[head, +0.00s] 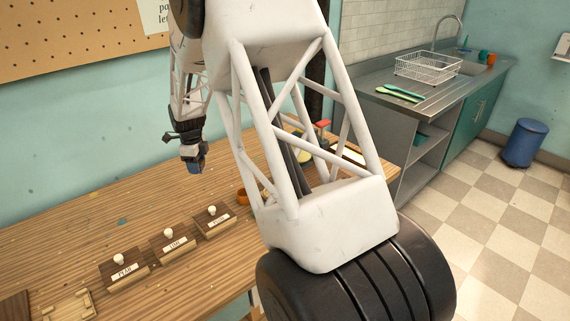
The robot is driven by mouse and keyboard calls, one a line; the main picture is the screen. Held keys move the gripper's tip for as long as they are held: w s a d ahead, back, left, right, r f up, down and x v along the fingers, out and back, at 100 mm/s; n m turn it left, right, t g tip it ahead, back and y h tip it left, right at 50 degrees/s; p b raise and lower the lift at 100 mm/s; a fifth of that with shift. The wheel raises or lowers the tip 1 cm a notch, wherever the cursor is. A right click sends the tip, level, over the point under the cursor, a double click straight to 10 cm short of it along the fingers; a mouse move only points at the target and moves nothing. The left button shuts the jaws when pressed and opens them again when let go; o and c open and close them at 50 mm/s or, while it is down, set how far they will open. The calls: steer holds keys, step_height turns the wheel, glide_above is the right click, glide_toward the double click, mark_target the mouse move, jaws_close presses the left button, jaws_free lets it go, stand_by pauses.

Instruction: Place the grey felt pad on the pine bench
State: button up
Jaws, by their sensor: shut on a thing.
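No other grey pad can be made out on the bench. My own arm hides much of the bench's right part.
Three lidded wooden boxes with white knobs, one labelled PEAR (124,270), stand in a row along the bench's front. A small wooden frame (70,306) lies at front left. An orange bowl (242,197) and a red-topped thing (322,124) show around my arm. The bench's left middle is mostly clear.

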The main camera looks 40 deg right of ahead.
steer(key=w+d+m, duration=0.3)
steer(key=d+m, duration=0.1)
steer(key=d, duration=2.9)
steer(key=shift+d+f, duration=0.2)
steer(key=shift+f, duration=0.05)
steer(key=shift+f, duration=2.5)
steer(key=shift+f, duration=0.1)
steer(key=shift+f, duration=2.4)
steer(key=shift+f, duration=0.1)
steer(key=o, duration=0.9)
steer(key=shift+o, duration=0.2)
